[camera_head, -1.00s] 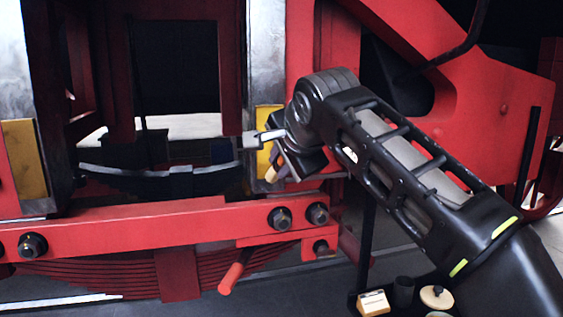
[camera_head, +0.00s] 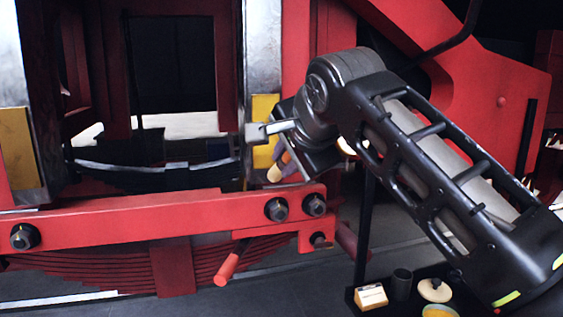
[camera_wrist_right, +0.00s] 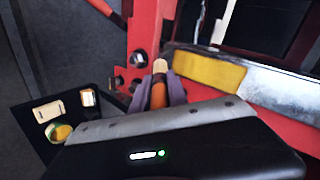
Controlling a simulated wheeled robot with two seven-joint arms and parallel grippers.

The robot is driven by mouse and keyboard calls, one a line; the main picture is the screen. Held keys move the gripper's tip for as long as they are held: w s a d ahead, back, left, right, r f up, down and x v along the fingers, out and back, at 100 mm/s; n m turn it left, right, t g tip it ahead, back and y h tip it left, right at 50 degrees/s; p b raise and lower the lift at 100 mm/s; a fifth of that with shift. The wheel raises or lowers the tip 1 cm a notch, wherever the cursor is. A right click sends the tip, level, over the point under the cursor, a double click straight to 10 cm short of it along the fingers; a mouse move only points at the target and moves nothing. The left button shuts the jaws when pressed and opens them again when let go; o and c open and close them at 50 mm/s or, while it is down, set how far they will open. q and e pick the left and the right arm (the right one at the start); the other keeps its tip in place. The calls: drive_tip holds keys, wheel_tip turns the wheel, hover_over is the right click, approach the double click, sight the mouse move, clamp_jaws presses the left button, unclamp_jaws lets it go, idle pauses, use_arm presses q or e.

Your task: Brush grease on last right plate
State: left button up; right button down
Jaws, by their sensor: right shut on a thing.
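My right gripper (camera_head: 284,164) is shut on a brush (camera_head: 275,172) with an orange handle and a pale tip. The brush also shows in the right wrist view (camera_wrist_right: 159,92), between the purple-grey fingers of the right gripper (camera_wrist_right: 161,88). The right silver plate (camera_head: 257,45) stands upright in the red frame, with a yellow patch (camera_head: 264,108) on its lower part. The brush is near this patch's lower right edge; I cannot tell if it touches. The left silver plate (camera_head: 12,60) has a similar yellow patch (camera_head: 20,150). My left gripper is out of view.
A red beam with bolts (camera_head: 120,222) runs below the plates. A red handle (camera_head: 230,264) sticks out under it. A dark tray (camera_wrist_right: 22,112) at the lower right holds a small box (camera_head: 371,297), a dark cup (camera_head: 401,284) and a round-lidded container (camera_head: 434,291).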

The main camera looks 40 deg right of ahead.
drive_tip(key=shift+s+a, duration=0.15)
drive_tip(key=shift+s, duration=0.2)
drive_tip(key=shift+s, duration=0.15)
drive_tip(key=s, duration=0.1)
drive_tip(key=s+a+b, duration=0.1)
drive_tip(key=shift+s, duration=0.3)
drive_tip(key=shift+w, duration=0.1)
idle(0.6)
drive_tip(key=shift+w+d+p, duration=0.45)
drive_tip(key=shift+w+p, duration=0.05)
drive_tip(key=shift+w, duration=0.7)
drive_tip(key=shift+w+d+p, duration=0.4)
drive_tip(key=shift+w+p, duration=0.15)
drive_tip(key=shift+w, duration=0.65)
drive_tip(key=shift+w+d+p, duration=0.45)
drive_tip(key=shift+w+p, duration=0.05)
drive_tip(key=shift+w, duration=0.7)
drive_tip(key=shift+w+d+p, duration=0.2)
drive_tip(key=shift+w+p, duration=0.15)
drive_tip(key=shift+w, duration=0.25)
drive_tip(key=shift+s+r+p, duration=0.15)
drive_tip(key=shift+r+p, duration=1.65)
drive_tip(key=shift+r, duration=0.25)
